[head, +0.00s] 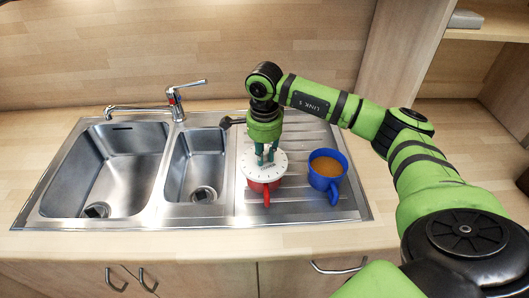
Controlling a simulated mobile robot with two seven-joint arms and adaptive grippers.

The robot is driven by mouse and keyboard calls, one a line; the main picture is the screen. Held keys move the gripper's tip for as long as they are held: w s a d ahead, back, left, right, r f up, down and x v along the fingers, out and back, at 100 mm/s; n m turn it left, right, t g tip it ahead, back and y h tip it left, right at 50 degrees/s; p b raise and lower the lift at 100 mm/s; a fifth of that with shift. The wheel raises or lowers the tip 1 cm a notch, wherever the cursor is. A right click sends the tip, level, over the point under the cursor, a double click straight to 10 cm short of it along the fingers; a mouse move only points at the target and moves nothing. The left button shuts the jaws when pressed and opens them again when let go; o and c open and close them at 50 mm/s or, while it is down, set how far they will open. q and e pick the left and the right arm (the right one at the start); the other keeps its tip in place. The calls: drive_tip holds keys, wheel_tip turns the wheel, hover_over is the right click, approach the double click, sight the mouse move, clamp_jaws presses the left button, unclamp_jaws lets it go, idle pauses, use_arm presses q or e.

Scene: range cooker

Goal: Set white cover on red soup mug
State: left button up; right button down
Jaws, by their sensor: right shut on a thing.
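A red mug (266,187) stands on the drainboard with its handle towards me. The white cover (252,169), a round disc with small dark marks near its rim, is at the mug's top and hides its opening. I cannot tell whether it rests fully on the rim. My right gripper (265,160) points down from above and is shut on the cover's middle. My left gripper is not in view.
A blue mug (325,183) with brown liquid stands close to the right of the red mug. The sink's two basins (108,165) lie to the left, with a tap (174,97) behind. The ribbed drainboard (302,133) is clear behind the mugs.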

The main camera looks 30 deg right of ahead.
sight(265, 154)
drive_tip(key=shift+f+b, duration=0.3)
drive_tip(key=shift+f, duration=0.1)
drive_tip(key=c, duration=1.4)
unclamp_jaws()
drive_tip(key=shift+r, duration=0.1)
wheel_tip(265, 154, up, 11)
drive_tip(key=p, duration=0.6)
drive_tip(key=shift+s+f, duration=0.1)
drive_tip(key=shift+f, duration=0.1)
